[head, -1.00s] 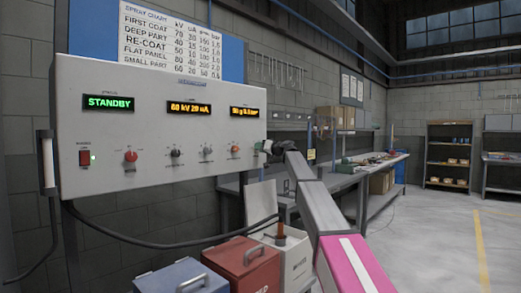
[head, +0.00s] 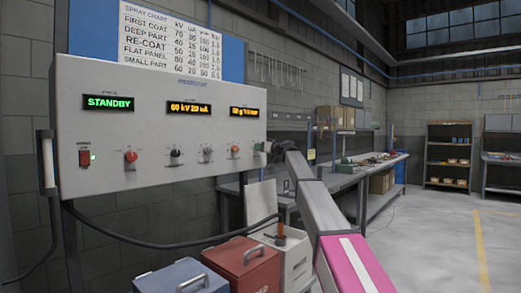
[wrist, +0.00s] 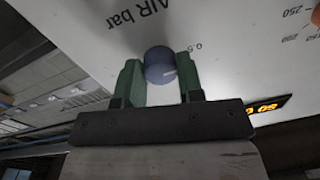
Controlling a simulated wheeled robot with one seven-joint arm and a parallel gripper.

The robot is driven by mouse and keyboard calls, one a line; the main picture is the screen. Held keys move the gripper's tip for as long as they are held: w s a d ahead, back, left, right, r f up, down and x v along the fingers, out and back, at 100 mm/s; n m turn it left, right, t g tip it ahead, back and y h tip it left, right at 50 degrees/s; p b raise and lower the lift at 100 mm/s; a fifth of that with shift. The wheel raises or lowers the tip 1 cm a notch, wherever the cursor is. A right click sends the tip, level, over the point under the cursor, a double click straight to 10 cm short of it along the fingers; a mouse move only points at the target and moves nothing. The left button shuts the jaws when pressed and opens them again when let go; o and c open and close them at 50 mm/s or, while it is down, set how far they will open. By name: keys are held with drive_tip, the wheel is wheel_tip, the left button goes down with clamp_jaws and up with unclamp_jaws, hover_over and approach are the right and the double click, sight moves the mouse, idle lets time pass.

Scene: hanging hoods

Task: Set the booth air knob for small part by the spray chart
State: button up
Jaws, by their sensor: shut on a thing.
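The air knob (wrist: 160,66) is a blue-grey round knob beside the printed "AIR bar" label in the wrist view. Its white pointer mark is on its lower right part, and a "0.5" mark is printed to its upper right. My gripper (wrist: 160,80) has its green fingers shut on the knob, one on each side. In the head view my gripper (head: 268,147) is at the right end of the control panel (head: 120,170) and hides the knob. The spray chart (head: 175,45) hangs behind the panel; "SMALL PART" is its bottom row, with its values blurred.
The panel shows a green "STANDBY" display (head: 108,103), an amber kV display (head: 189,107) and a blurred amber display (head: 247,112). The floor at right is clear.

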drive_tip(key=o, duration=0.9)
drive_tip(key=shift+d, duration=0.1)
drive_tip(key=v, duration=1)
drive_tip(key=shift+s+d, duration=0.25)
drive_tip(key=shift+s, duration=0.05)
